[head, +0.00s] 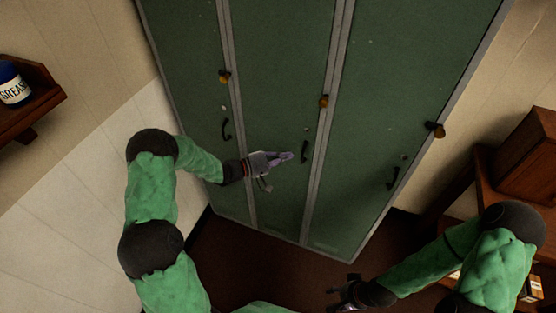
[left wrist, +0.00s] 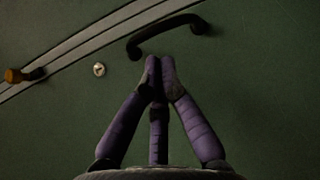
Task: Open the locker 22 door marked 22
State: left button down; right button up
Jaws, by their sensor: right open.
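A green locker bank with three tall doors fills the middle of the head view. No number 22 is readable, so I cannot tell which door bears it. My left gripper (head: 286,156) is in front of the middle door (head: 275,95), just left of its black handle (head: 304,152). In the left wrist view the purple fingers of this gripper (left wrist: 160,62) are together at the tips with nothing seen between them. The curved handle (left wrist: 165,30) is just beyond the tips; contact is unclear. My right gripper (head: 343,294) is open, low before the lockers.
The left door has a handle (head: 226,129), as does the right door (head: 392,178). Brass-coloured knobs sit by the door edges, one beside the middle door (head: 324,101). A shelf with a grease tin (head: 14,88) is at left. Wooden furniture (head: 520,150) stands at right.

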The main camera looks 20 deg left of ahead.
pick_arm(q)
jog(key=shift+b+x, duration=0.3)
jog(key=shift+x, duration=1.85)
pick_arm(e)
jog(key=shift+f, duration=0.35)
pick_arm(q)
jog(key=shift+s, duration=0.1)
